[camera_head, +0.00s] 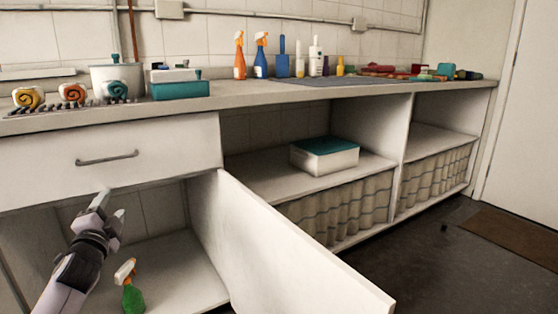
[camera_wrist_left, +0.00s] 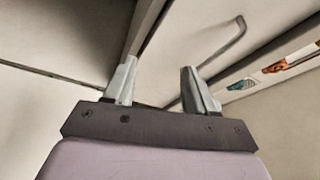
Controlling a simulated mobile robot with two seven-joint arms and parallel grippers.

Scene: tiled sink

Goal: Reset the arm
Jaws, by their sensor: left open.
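My left gripper (camera_head: 108,212) is in front of the open lower cupboard, a little below the drawer (camera_head: 60,160) with its metal handle (camera_head: 107,159). In the left wrist view its two fingers (camera_wrist_left: 155,88) are apart with nothing between them. The drawer handle also shows in the left wrist view (camera_wrist_left: 232,42), beyond the fingers. A green spray bottle (camera_head: 132,296) with an orange and white head stands in the cupboard, to the right of my left forearm and apart from the gripper. My right gripper does not show.
The cupboard door (camera_head: 290,262) stands open, jutting out to the right of my arm. A teal-lidded box (camera_head: 324,155) sits on the open shelf. The dark floor at right is mostly clear.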

